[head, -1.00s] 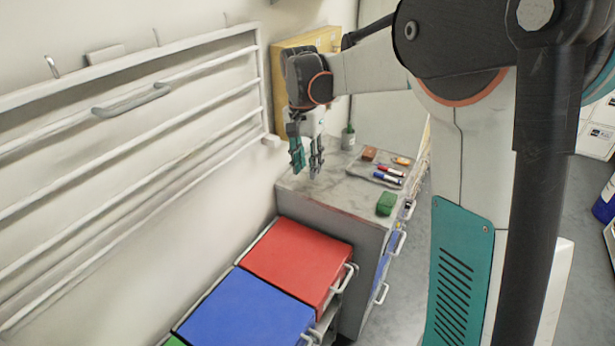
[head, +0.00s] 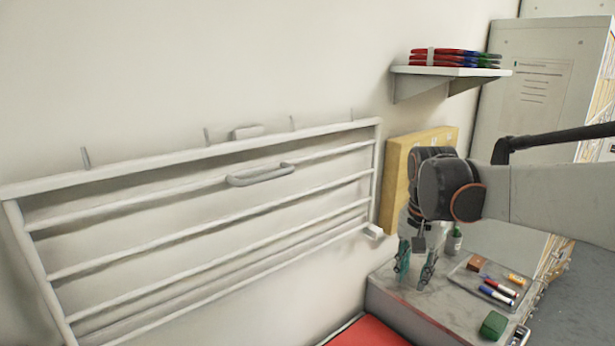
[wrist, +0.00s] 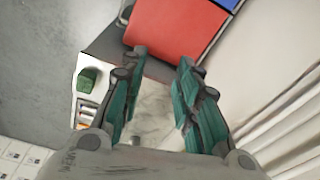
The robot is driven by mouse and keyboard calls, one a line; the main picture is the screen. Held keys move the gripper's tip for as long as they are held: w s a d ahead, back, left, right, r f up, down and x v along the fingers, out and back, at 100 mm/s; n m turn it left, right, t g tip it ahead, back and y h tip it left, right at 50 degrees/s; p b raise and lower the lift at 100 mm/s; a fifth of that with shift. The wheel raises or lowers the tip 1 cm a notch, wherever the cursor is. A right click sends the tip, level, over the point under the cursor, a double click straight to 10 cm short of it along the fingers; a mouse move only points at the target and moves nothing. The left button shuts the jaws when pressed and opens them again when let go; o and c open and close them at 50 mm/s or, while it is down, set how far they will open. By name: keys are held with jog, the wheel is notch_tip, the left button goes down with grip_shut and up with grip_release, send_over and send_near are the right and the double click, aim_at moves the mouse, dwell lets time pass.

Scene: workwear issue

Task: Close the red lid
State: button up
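The red lid (head: 368,333) shows only as a corner at the bottom edge of the head view, so its full position is hidden there. In the wrist view the red lid (wrist: 175,28) is a broad flat panel at the top, beyond the fingertips, beside a strip of blue. My gripper (head: 416,268) hangs over the grey countertop (head: 400,291), fingers down. In the wrist view my gripper (wrist: 162,66) is open, with a clear gap and nothing between its teal fingers. It appears apart from the lid.
A tray (head: 470,284) with markers and a green block (head: 493,325) are on the countertop, right of my gripper. A white wall rack with a handle (head: 260,174) fills the left. A shelf (head: 450,71) is above.

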jog(key=s+a+f+n+t+b, duration=0.2)
jog(key=s+f+n+t, duration=0.1)
jog(key=s, duration=0.6)
jog(key=s+a+f+n+t+b, duration=0.1)
jog(key=s+f+n, duration=0.3)
jog(key=s, duration=0.6)
jog(key=shift+a+n+t+b, duration=0.3)
jog(key=shift+a+t+b, duration=0.05)
jog(key=shift+t+b, duration=0.55)
jog(key=shift+s+f, duration=0.25)
jog(key=shift+c, duration=0.8)
jog(key=shift+f, duration=0.1)
grip_shut()
jog(key=shift+s, duration=0.15)
